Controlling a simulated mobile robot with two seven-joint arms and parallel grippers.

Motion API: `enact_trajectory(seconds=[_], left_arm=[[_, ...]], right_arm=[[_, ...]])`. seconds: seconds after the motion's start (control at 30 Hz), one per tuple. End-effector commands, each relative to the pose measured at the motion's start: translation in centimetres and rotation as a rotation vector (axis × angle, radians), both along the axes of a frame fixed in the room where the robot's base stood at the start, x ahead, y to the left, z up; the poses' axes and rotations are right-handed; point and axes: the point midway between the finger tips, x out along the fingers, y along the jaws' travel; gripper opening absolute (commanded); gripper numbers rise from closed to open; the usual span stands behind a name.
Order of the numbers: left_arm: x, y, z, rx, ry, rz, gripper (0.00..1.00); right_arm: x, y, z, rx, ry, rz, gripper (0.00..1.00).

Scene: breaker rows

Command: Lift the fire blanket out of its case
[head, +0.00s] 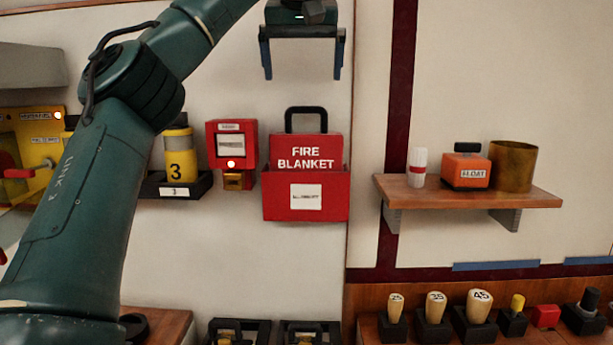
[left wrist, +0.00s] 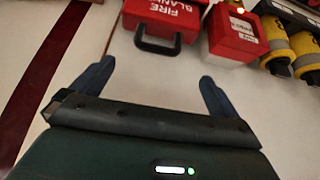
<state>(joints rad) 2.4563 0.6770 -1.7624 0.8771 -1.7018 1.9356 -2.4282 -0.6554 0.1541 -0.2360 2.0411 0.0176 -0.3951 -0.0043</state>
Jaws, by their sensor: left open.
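The fire blanket (head: 306,149) is a red slab lettered FIRE BLANKET with a black loop handle (head: 306,118) on top. It sits upright in its red wall case (head: 276,204), its upper part showing above the case front. My left gripper (head: 305,72) is above the handle in the head view, its two fingers apart and pointing down, with nothing between them. In the left wrist view the blanket (left wrist: 165,15) appears upside down, its handle (left wrist: 157,46) beyond and between the open fingers (left wrist: 155,80), clear of both. My right gripper is not in view.
A red call box (head: 232,145) with a lit lamp is just left of the case. A yellow cylinder marked 3 (head: 179,155) stands on a black bracket. A wooden shelf (head: 540,197) at the right holds a FLOAT box (head: 466,170) and a brass cup (head: 514,166).

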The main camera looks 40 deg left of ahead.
Motion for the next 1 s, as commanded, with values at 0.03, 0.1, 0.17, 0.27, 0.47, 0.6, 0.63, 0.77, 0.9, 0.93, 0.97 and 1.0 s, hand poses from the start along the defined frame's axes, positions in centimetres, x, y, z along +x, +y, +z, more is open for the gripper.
enact_trajectory(seconds=[0.03,0.1,0.17,0.27,0.47,0.6,0.63,0.77,0.9,0.93,0.97,1.0], left_arm=[[0.4,0.4,-1.2,-0.001,0.003,0.001,1.0],[0.9,0.7,-2.2,-0.001,0.003,0.001,1.0],[1.2,0.9,-2.8,-0.001,0.001,0.0,1.0],[1.5,1.2,-3.5,-0.002,0.0,0.0,1.0],[2.2,1.5,-5.2,-0.001,0.002,-0.001,1.0],[3.0,1.9,-7.2,-0.002,0.001,0.001,1.0],[3.2,2.1,-7.5,-0.002,0.001,0.0,1.0],[3.6,2.3,-8.3,-0.002,0.0,-0.001,1.0],[3.7,2.4,-8.4,-0.002,-0.002,-0.001,1.0],[3.7,2.4,-8.4,-0.002,-0.002,-0.001,1.0],[3.7,2.4,-8.4,-0.002,-0.002,-0.001,1.0],[3.7,2.4,-8.4,-0.002,-0.002,-0.001,1.0]], right_arm=[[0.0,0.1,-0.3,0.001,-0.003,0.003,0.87],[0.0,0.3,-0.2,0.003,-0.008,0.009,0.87],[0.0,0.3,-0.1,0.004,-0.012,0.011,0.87],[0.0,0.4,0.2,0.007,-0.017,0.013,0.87],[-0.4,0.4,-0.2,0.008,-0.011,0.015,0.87],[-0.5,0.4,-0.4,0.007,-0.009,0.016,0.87],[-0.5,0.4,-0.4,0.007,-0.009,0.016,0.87],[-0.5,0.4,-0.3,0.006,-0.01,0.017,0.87],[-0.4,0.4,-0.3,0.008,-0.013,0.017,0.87],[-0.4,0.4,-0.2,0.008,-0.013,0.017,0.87],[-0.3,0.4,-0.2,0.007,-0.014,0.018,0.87],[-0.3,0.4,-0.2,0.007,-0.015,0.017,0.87]])
